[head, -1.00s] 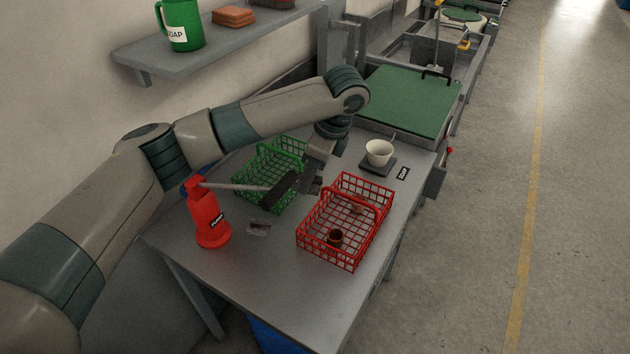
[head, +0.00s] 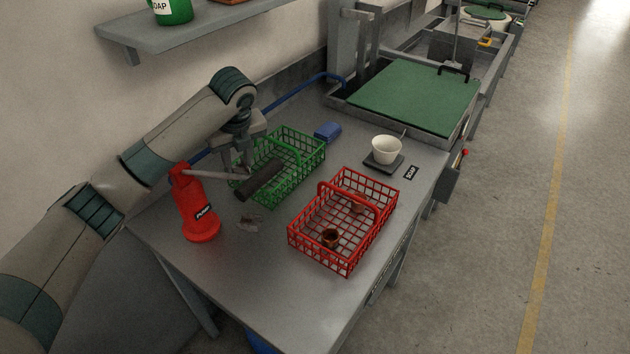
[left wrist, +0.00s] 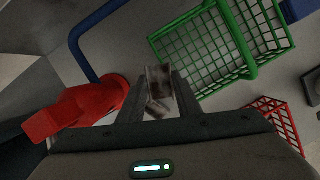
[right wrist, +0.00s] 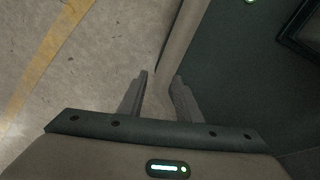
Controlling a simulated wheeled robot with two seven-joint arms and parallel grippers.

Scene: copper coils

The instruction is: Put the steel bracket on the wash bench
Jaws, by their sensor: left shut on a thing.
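My left gripper (head: 243,165) hangs above the grey bench (head: 275,290), between the red push dispenser (head: 196,208) and the green basket (head: 312,150). In the left wrist view its fingers (left wrist: 158,88) are shut on a speckled grey-brown piece (left wrist: 160,80), which I take for the steel bracket. In the head view its fingertips are partly hidden behind a dark bar. My right gripper (right wrist: 158,85) is open and empty, away from the bench.
A red basket (head: 367,178) holds a copper-coloured coil (head: 330,238). A white cup (head: 386,149) stands on a dark pad behind it. A blue block (head: 327,131) lies beside the green basket. A green-topped surface (head: 415,97) lies beyond. The front of the bench is clear.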

